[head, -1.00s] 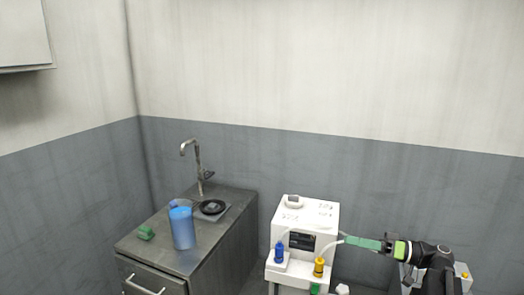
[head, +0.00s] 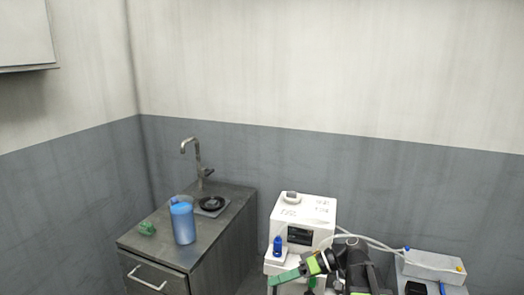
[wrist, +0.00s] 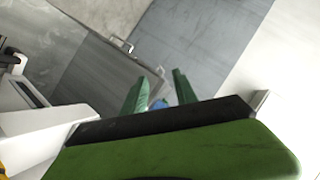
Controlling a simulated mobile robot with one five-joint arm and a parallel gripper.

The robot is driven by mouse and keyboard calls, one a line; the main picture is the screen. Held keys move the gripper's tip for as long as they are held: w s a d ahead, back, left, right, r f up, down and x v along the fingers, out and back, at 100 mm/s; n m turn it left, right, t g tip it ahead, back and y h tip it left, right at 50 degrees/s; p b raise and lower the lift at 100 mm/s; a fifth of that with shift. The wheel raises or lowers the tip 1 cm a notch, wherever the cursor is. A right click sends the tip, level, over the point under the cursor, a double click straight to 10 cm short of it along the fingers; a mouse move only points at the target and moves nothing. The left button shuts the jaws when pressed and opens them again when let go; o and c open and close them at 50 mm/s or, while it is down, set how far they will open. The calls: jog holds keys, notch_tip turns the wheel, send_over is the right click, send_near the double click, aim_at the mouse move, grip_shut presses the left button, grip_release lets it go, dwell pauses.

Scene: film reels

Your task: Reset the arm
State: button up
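My gripper (head: 272,281) is in front of the white machine's lower part in the head view, with its green fingers pointing left. In the wrist view my gripper (wrist: 160,74) shows two green fingers standing apart, so it is open. A small blue shape (wrist: 158,104) shows between the fingers; I cannot tell what it is, and no thing is clearly held. The white machine (head: 312,212) has a dark display and a blue-capped bottle (head: 277,246) at its front left. My arm covers the machine's lower right front.
A grey counter (head: 215,240) with a tap stands at the left. On it are a blue jug (head: 182,222), a green crumpled thing (head: 147,229) and a black round thing (head: 212,203). A white box (head: 432,266) with tubes lies at the right.

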jog(key=s+f+m+h, duration=0.2)
jog(key=s+f+h, duration=0.25)
jog(key=f, duration=0.35)
jog(key=d+f+m+h, duration=0.55)
jog(key=d+h, duration=0.25)
jog(key=d, duration=0.3)
notch_tip(320, 180, up, 14)
jog(key=w+p, duration=0.1)
jog(key=p, duration=1.3)
jog(key=shift+d+m, duration=0.35)
jog(key=shift+m, duration=0.1)
jog(key=shift+w+h, duration=0.1)
jog(key=shift+h, duration=0.15)
